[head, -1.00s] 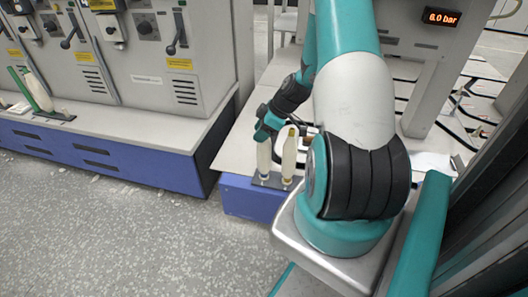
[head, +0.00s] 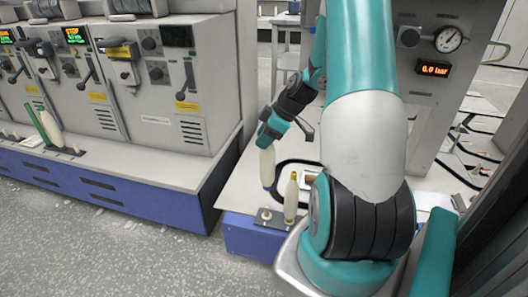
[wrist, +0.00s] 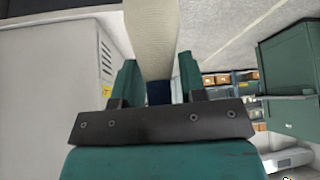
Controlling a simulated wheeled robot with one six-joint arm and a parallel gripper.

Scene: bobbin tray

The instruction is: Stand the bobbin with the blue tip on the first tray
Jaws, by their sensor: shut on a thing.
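My gripper (head: 268,143) is shut on a pale cream bobbin (head: 267,166), which hangs below it, roughly upright, above the near table. In the wrist view, the fingers (wrist: 158,72) close around the bobbin (wrist: 152,35), and a dark blue part shows between them. The bobbin's lower end is clear of the small dark tray (head: 267,222) on the near table's edge. Another pale bobbin with a yellow-green tip (head: 291,198) stands on that tray, beside an empty peg. A second dark tray (head: 66,152) lies on the left machine's ledge. I cannot tell which tray is first.
On the left tray stand a pale bobbin (head: 51,128) and a leaning green rod-like piece (head: 38,121). Grey machines (head: 150,85) with levers line the ledge. A black cable curves behind the held bobbin. Open floor (head: 100,235) lies in front.

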